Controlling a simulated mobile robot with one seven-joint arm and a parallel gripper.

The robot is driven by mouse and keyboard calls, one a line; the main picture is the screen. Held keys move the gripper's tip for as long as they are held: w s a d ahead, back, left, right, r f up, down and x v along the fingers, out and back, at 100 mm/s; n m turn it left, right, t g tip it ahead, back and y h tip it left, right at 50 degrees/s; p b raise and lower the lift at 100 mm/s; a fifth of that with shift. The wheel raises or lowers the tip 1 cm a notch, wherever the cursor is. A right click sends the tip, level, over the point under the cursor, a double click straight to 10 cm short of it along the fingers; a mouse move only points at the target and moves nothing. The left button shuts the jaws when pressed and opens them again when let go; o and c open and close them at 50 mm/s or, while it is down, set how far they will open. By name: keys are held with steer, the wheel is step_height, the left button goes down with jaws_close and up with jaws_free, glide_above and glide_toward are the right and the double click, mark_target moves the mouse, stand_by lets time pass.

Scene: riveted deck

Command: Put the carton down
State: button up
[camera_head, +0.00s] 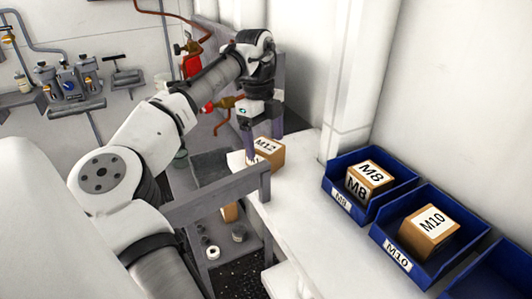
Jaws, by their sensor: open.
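A brown carton labelled M12 (267,152) sits at the far left end of the white bench top (318,232). My gripper (264,143) points down over the carton, with one finger on each side of it. The fingers are open, and the lower part of the far finger is partly hidden. The carton looks upright and appears to rest on the bench, though its underside is hard to make out. I cannot tell whether a finger still touches it.
A blue bin (333,192) holds a carton labelled M8 (369,180). Another blue bin (393,259) holds a carton labelled M10 (429,232). A third blue bin (493,279) is cut off at right. A grey rail (222,193) runs along the bench's left side. The bench front is clear.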

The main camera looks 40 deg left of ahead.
mark_target(262, 144)
steer(key=r, duration=0.5)
steer(key=a+r, duration=0.1)
steer(key=r, duration=0.1)
steer(key=shift+r, duration=0.3)
